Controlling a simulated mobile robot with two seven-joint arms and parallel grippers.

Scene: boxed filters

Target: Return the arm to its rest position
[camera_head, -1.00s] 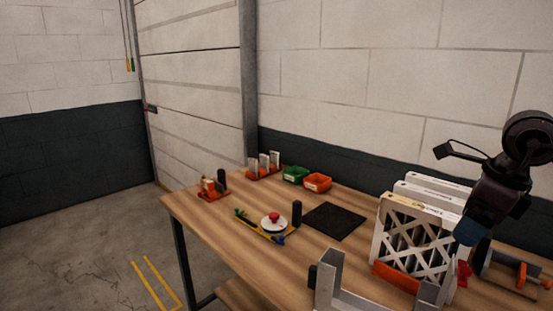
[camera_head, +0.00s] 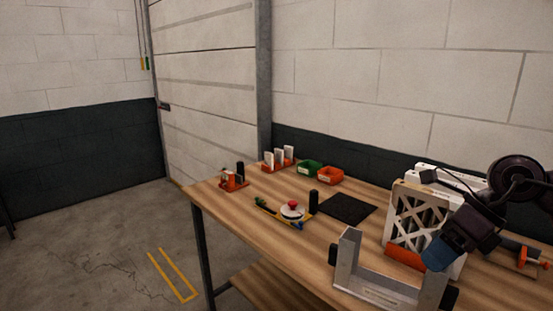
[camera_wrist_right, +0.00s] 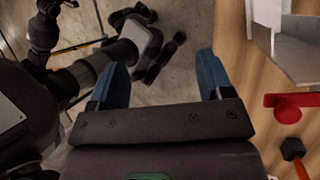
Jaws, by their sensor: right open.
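My right arm comes in from the right in the head view. Its gripper (camera_head: 438,254), with blue fingertips, is in front of the white lattice-faced filters (camera_head: 408,212) at the right of the table. My left gripper is not identifiable in either view.
A grey U-shaped bracket (camera_head: 347,265) stands at the wooden table's (camera_head: 270,230) front. Behind it lie a black mat (camera_head: 347,208), a yellow fixture with a red knob (camera_head: 291,209), a green bin (camera_head: 309,169) and an orange bin (camera_head: 329,176). Floor left of the table is clear.

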